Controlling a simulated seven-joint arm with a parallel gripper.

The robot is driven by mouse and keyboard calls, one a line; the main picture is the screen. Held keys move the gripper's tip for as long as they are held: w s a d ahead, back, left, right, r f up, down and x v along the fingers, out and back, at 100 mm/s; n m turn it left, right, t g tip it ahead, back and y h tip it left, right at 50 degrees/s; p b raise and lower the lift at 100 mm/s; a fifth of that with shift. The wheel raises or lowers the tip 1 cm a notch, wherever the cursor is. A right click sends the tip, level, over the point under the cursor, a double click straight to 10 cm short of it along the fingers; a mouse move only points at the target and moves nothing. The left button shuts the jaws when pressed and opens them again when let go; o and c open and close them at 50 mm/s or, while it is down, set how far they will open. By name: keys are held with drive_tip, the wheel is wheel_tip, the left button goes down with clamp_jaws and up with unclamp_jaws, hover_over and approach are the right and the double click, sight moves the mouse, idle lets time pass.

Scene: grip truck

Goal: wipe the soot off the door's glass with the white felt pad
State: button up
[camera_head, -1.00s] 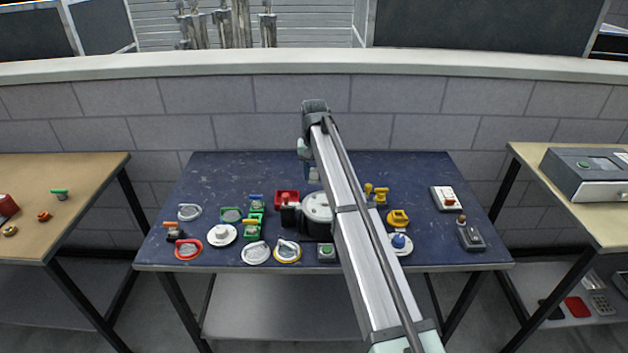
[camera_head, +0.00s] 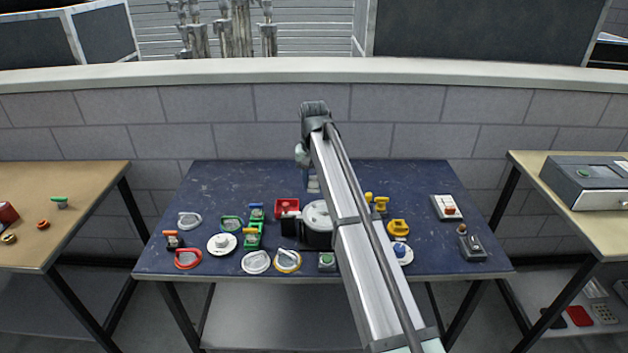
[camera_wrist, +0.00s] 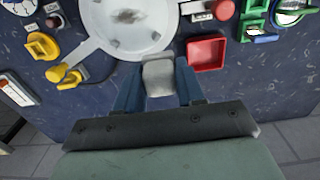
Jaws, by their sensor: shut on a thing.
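My gripper (camera_wrist: 157,70) is shut on the white felt pad (camera_wrist: 158,80), which sits between its blue fingers in the wrist view.
A red square tray (camera_wrist: 207,54) lies right of the pad. Yellow-handled parts (camera_wrist: 64,75) lie to the left. Several handled rings and clamps crowd the table's (camera_head: 225,180) front left. The table's back strip is mostly clear. Side tables stand left (camera_head: 85,180) and right (camera_head: 535,170).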

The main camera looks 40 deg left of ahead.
sight(316, 214)
drive_tip(key=s+d+r, duration=0.3)
drive_tip(key=s+d, duration=0.1)
drive_tip(key=shift+w+a+f, duration=0.1)
drive_tip(key=shift+f, duration=1.6)
drive_tip(key=shift+a+f, duration=0.1)
drive_tip(key=shift+f, duration=1.55)
drive_tip(key=shift+w+d+f, duration=0.3)
drive_tip(key=shift+w+f, duration=0.05)
drive_tip(key=shift+f, duration=0.25)
drive_tip(key=shift+c, duration=0.4)
drive_tip(key=shift+w+d+f, duration=0.1)
drive_tip(key=shift+w+d, duration=1.95)
drive_tip(key=shift+d, duration=0.05)
drive_tip(key=shift+s+a, duration=2.15)
drive_tip(key=shift+a, duration=0.05)
drive_tip(key=r, duration=0.2)
drive_tip(key=shift+s+a+r, duration=0.2)
drive_tip(key=shift+a+r, duration=0.05)
drive_tip(key=shift+r, duration=2.9)
